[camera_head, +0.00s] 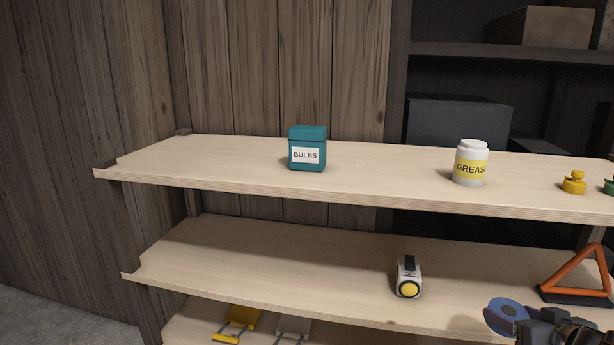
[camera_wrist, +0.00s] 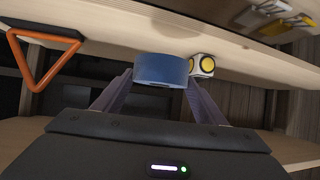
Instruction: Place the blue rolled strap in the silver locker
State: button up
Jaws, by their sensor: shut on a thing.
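The blue rolled strap (camera_head: 503,312) is at the lower right of the head view, at the end of my dark gripper (camera_head: 520,322). In the wrist view the blue strap (camera_wrist: 160,69) sits between the tips of my two fingers (camera_wrist: 158,85), and my gripper is shut on it. The strap is near the front edge of the middle shelf; I cannot tell whether it touches the shelf. I cannot make out a silver locker in either view.
The middle shelf (camera_head: 270,262) holds a white and yellow device (camera_head: 408,277) and an orange triangle (camera_head: 577,275). The top shelf (camera_head: 220,160) holds a teal BULBS tin (camera_head: 307,149), a white GREASE jar (camera_head: 471,163) and a yellow pot (camera_head: 574,183). Yellow (camera_head: 237,322) and grey (camera_head: 292,328) items lie below.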

jog(key=shift+s+d, duration=0.15)
jog(key=shift+d, duration=0.05)
jog(key=shift+m+h, duration=0.5)
jog(key=shift+h, duration=0.1)
jog(key=d, duration=0.1)
jog(key=d+r, duration=0.1)
jog(key=w+d+r, duration=0.1)
jog(key=shift+d, duration=0.35)
jog(key=w+a+f+m+h, duration=0.1)
jog(key=w+a+f, duration=0.1)
jog(key=w+a, duration=0.45)
jog(key=shift+n+y, duration=0.5)
jog(key=w+a+f, duration=0.2)
jog(key=a, duration=0.3)
jog(key=w+a+f, duration=0.2)
jog(key=w+a, duration=0.1)
jog(key=a, duration=0.3)
jog(key=w+a+f, duration=0.2)
jog(key=w+a, duration=0.1)
jog(key=a, duration=0.3)
jog(key=shift+w+a+f, duration=0.1)
jog(key=shift+w+f, duration=0.05)
jog(key=shift+f, duration=0.1)
jog(key=w+a+f+n+y, duration=0.1)
jog(key=a+n+y, duration=0.1)
jog(key=a, duration=0.9)
jog(key=shift+a+f, duration=0.35)
